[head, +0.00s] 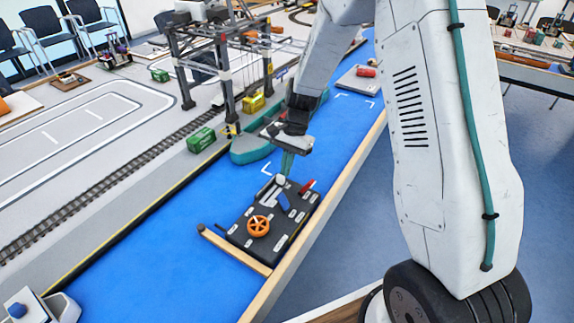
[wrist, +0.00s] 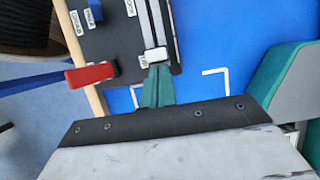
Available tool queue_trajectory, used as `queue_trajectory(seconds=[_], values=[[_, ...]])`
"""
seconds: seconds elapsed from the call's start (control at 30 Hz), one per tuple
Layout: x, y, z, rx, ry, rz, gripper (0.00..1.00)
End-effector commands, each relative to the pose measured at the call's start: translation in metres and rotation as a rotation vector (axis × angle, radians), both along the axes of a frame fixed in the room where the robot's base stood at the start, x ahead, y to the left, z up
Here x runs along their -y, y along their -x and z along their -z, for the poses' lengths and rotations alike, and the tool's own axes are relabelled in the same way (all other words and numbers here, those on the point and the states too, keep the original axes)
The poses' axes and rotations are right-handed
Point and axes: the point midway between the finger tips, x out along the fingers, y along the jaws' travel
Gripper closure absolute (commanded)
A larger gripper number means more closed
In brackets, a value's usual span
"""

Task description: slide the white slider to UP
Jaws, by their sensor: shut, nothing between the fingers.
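The white slider (wrist: 155,55) is a small white block on a pair of grey rails in a dark control panel (wrist: 108,38). In the wrist view it sits at the near end of the rails, beside a small label too small to read for sure. In the head view the white slider (head: 280,180) is at the panel's far edge. My gripper (wrist: 160,72) has teal fingers, shut and empty, with the tips right at the slider's near side. I cannot tell whether they touch it. My gripper (head: 286,172) also shows above the slider in the head view.
A red handle (wrist: 92,74) is close left of my fingers in the wrist view. A blue switch (wrist: 96,12) and an orange wheel (head: 258,226) are also on the panel. A teal boat (head: 252,150) and a gantry crane (head: 222,65) stand beyond it.

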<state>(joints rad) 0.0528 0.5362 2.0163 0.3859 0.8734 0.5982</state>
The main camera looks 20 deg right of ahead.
Motion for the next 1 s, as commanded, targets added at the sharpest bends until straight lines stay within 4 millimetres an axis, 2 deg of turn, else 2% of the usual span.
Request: queue_trajectory(seconds=[0.07, 0.3, 0.43, 0.83, 1.0], values=[[-0.005, 0.003, 0.000, -0.001, 0.000, -0.001, 1.00], [-0.045, 0.033, -0.001, -0.001, -0.001, -0.004, 1.00], [-0.060, 0.044, 0.000, -0.001, -0.001, -0.002, 1.00], [-0.066, 0.048, 0.000, -0.005, -0.003, -0.004, 1.00], [-0.059, 0.044, 0.000, -0.005, -0.002, -0.003, 1.00]])
